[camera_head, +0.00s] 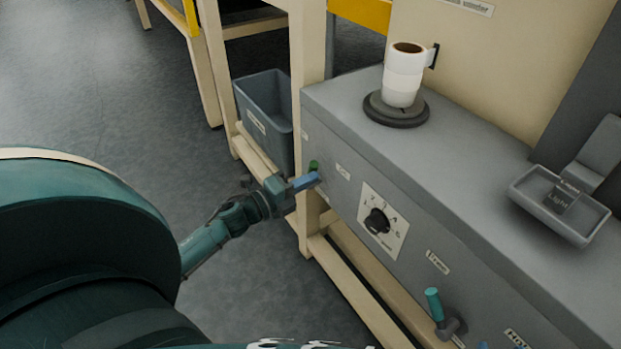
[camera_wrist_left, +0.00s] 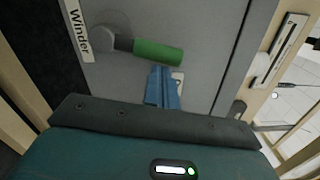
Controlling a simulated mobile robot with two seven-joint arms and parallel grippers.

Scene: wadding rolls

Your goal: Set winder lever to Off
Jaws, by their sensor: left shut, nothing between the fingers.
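The winder lever shows in the left wrist view as a green handle (camera_wrist_left: 158,52) on a grey pivot, beside a label reading "Winder". It points to the right in that view. In the head view only a small green part of the lever (camera_head: 314,165) shows at the left end of the grey machine front. My left gripper (camera_wrist_left: 163,72) has its blue fingers shut with nothing between them, just below the green handle in the wrist view. I cannot tell whether they touch it. It also shows in the head view (camera_head: 312,178). My right gripper is not in view.
The grey machine (camera_head: 345,150) carries a dial (camera_head: 377,221), a teal-handled lever (camera_head: 434,304) and a white roll (camera_head: 403,75) on a dark disc. A grey tray (camera_head: 559,203) sits at right. A grey bin (camera_head: 266,105) stands behind my left gripper. Open floor lies at left.

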